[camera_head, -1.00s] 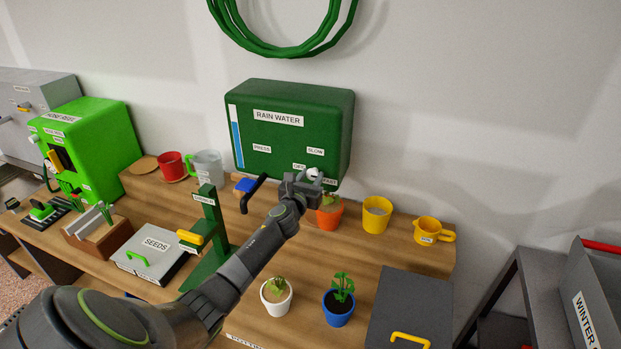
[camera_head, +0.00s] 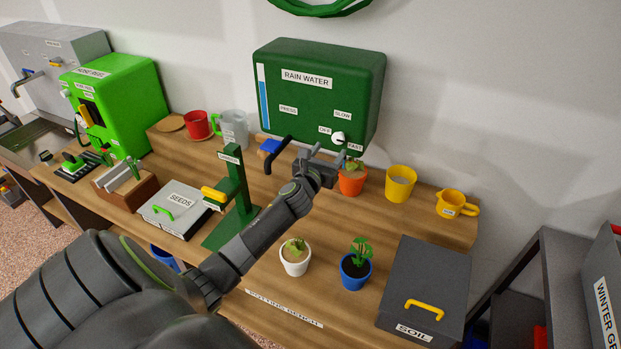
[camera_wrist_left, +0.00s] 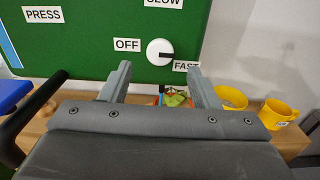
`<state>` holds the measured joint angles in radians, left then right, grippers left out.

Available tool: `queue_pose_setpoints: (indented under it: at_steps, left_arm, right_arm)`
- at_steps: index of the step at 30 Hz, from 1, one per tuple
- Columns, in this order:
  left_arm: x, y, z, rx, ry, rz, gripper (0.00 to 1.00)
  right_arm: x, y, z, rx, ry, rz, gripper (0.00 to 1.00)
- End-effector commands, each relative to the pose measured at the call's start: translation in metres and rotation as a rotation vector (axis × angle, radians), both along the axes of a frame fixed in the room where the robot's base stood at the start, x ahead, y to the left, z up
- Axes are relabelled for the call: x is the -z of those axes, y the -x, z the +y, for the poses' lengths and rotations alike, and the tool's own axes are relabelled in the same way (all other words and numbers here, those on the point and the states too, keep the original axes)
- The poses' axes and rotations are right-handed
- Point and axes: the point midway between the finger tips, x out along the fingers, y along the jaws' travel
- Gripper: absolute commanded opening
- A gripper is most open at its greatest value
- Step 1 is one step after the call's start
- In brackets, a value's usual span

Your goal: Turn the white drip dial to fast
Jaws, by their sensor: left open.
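The white drip dial (camera_head: 338,138) is on the lower right of the green rain water tank (camera_head: 320,95), and it also shows in the left wrist view (camera_wrist_left: 160,52). Around it are the labels OFF at left, SLOW above and FAST at lower right. Its dark pointer mark points right, close to the FAST label (camera_wrist_left: 186,66). My left gripper (camera_head: 328,153) is open and empty, just below and in front of the dial, not touching it. In the left wrist view its fingers (camera_wrist_left: 160,82) stand apart below the dial. My right gripper is not in view.
An orange plant pot (camera_head: 352,182) stands under the tank, right by my gripper. A yellow cup (camera_head: 400,184) and a yellow jug (camera_head: 456,204) stand to the right. A black lever (camera_head: 279,153) and green stand (camera_head: 237,190) are to the left.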

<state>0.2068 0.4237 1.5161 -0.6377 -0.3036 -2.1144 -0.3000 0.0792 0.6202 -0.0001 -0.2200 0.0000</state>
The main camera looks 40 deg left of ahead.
Motion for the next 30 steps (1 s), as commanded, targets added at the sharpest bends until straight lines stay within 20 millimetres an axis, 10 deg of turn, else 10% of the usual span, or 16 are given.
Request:
queue_pose_setpoints:
  at_steps: [16, 30]
  left_arm:
    - [0.003, 0.093, -0.022, 0.0, 0.001, 0.002, 0.56]
    - [0.0, 0.111, -0.027, -0.001, 0.0, 0.001, 0.56]
  right_arm:
    - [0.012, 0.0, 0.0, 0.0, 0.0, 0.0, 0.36]
    - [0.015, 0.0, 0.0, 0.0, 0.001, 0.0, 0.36]
